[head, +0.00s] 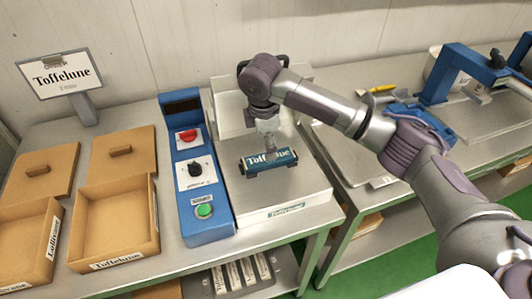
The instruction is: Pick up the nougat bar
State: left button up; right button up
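The nougat bar (258,161), in a dark teal wrapper with a pale "Toffelune" label, is at the middle of the head view, on or just above the light metal plate of a machine (290,197). My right arm reaches in from the right, and its gripper (268,155) points down right at the bar. The fingers are small and partly hidden, so I cannot tell whether they close on the bar or whether it is lifted. My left gripper is not in view.
A blue control box (204,222) with red, black and green controls stands left of the plate. A blue press (440,78) stands right.

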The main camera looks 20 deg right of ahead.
jog(key=f, duration=0.1)
jog(key=f+p, duration=0.1)
jog(key=shift+s+d+f, duration=0.1)
jog(key=shift+s+f, duration=0.1)
jog(key=shift+f, duration=0.15)
jog(key=f, duration=0.1)
jog(key=f+p, duration=0.1)
jog(key=shift+w+d+f, duration=0.1)
jog(key=shift+w+f, duration=0.25)
jog(key=shift+f, duration=0.65)
jog(key=c, duration=1.5)
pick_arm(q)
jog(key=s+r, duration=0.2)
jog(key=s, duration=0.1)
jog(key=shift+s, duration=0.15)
